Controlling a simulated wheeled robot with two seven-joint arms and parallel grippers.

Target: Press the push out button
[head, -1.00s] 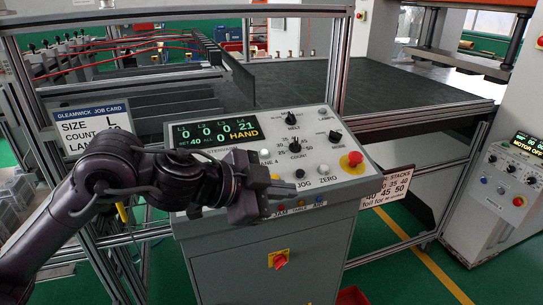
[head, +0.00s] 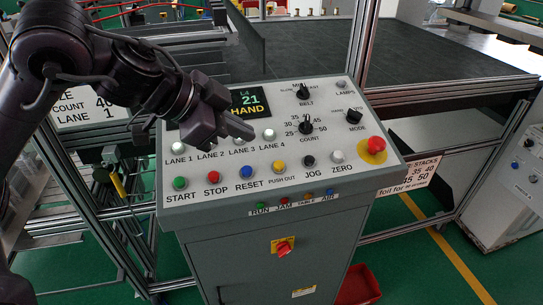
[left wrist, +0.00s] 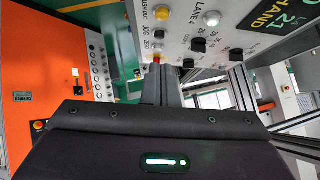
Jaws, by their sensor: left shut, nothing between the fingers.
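The push out button (head: 279,166) is a yellow round button in the front row of the grey sloping control panel (head: 375,173). It sits between the blue reset button (head: 246,172) and the black jog button (head: 309,161). It is uncovered in the head view and also shows at the top of the left wrist view (left wrist: 162,13). My left gripper (head: 245,130) is shut and empty. In the head view its fingers appear above and left of the push out button, near the lane 4 button (head: 269,134), apart from the yellow button. My right gripper is out of view.
A red emergency stop (head: 373,149) stands on a yellow base at the panel's right. Knobs for belt, count (head: 306,126) and mode sit behind the button rows. My left arm hides part of the display (head: 250,102). Metal frame posts (head: 361,45) stand behind the panel.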

